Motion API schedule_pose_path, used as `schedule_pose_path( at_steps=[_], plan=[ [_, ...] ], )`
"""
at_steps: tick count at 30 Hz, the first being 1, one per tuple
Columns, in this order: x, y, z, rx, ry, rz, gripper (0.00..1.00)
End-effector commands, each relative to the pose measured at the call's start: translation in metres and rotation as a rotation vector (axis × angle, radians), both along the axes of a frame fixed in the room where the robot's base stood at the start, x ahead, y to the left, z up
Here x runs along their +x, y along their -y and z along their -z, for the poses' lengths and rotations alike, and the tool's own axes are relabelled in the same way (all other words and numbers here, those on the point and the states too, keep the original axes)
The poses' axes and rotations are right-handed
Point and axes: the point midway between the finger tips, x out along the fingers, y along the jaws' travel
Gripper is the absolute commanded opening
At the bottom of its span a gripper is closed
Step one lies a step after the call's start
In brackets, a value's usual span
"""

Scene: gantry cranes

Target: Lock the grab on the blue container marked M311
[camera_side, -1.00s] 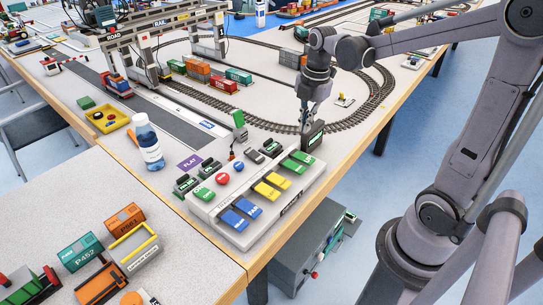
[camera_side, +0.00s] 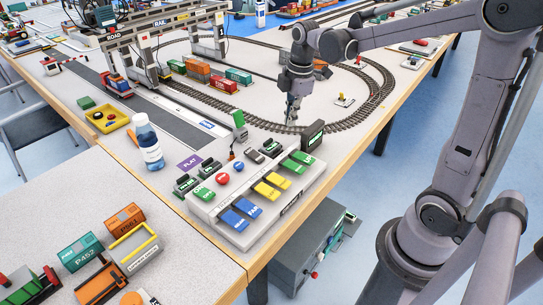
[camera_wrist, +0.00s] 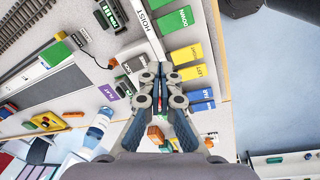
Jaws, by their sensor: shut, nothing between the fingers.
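My gripper (camera_side: 291,121) is shut and empty, hanging past the far end of the control panel (camera_side: 205,212). In the wrist view its fingertips (camera_wrist: 161,66) appear in front of the panel's key area. The panel has green keys (camera_side: 302,157), yellow keys (camera_side: 278,180) and blue keys (camera_side: 248,208). The gantry crane (camera_side: 160,24), labelled ROAD and RAIL, stands at the back left. Small containers (camera_side: 118,84) lie below it; I cannot read M311 on any.
A dark display box (camera_side: 312,135) stands at the panel's far right corner. A white bottle (camera_side: 147,142) and a yellow tray (camera_side: 107,118) stand left of the panel. Curved track (camera_side: 350,120) lies behind my gripper. The near table holds several containers (camera_side: 80,252).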

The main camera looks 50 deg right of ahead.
Motion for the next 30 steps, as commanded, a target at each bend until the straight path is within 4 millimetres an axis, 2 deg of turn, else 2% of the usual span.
schedule_pose_path(
  at_steps=[18, 24, 30],
  plan=[
    [0.08, -0.039, -0.013, 0.135, 0.046, 0.859, 0.0],
    [0.095, -0.049, -0.015, 0.171, 0.054, 1.046, 0.0],
    [0.101, -0.053, -0.016, 0.186, 0.057, 1.121, 0.0]
  ],
)
